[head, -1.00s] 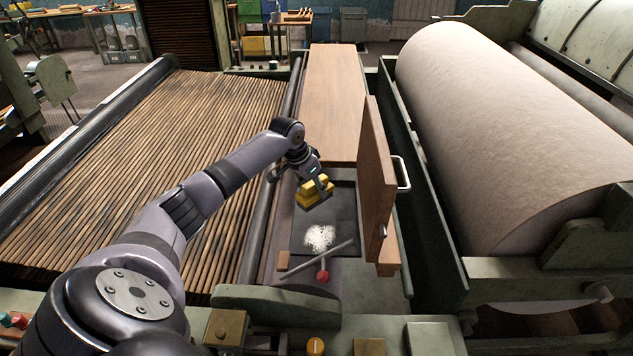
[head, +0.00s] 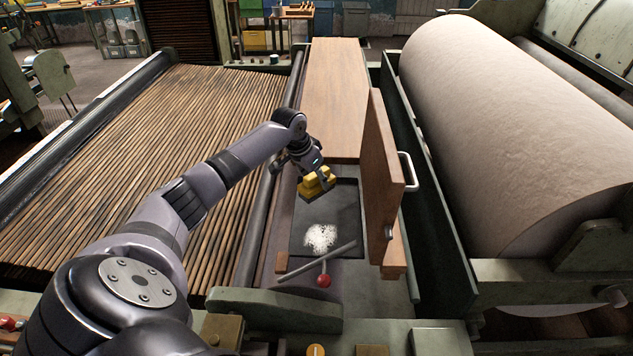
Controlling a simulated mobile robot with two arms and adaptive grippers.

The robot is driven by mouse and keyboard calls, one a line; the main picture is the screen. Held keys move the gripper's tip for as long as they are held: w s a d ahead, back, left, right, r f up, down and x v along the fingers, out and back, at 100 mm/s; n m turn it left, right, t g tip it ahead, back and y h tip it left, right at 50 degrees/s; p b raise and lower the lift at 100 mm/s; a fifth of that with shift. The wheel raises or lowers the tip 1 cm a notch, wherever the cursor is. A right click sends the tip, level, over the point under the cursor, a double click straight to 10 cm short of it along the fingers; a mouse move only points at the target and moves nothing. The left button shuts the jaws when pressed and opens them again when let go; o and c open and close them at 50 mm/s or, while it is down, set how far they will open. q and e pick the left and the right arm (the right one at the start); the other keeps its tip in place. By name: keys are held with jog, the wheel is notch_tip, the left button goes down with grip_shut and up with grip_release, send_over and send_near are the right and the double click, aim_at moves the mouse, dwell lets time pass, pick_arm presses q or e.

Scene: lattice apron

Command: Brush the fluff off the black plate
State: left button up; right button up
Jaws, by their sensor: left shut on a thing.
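The black plate (head: 347,207) lies in the recess between the slatted apron and the large roller. A clump of white fluff (head: 320,237) sits on the near part of the plate. My left gripper (head: 314,176) is shut on a yellow brush-like block (head: 317,181) with a dark underside. It holds the block over the far left part of the plate, beyond the fluff. I cannot tell whether the underside touches the plate. My right gripper is not in view.
An upright wooden door (head: 379,170) with a white handle (head: 407,172) stands along the plate's right side. A lever with a red knob (head: 324,281) crosses near the plate's front edge. A wooden cover (head: 336,95) lies beyond. The slatted apron (head: 140,170) is at left, the roller (head: 500,130) at right.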

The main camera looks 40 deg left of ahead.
pick_arm(q)
notch_tip(320, 180, down, 7)
jog(key=b, duration=0.5)
jog(key=shift+w+a+r, duration=0.15)
jog(key=shift+r, duration=0.05)
notch_tip(320, 180, down, 6)
jog(key=b, duration=0.7)
jog(key=shift+f, duration=0.25)
jog(key=shift+f, duration=0.9)
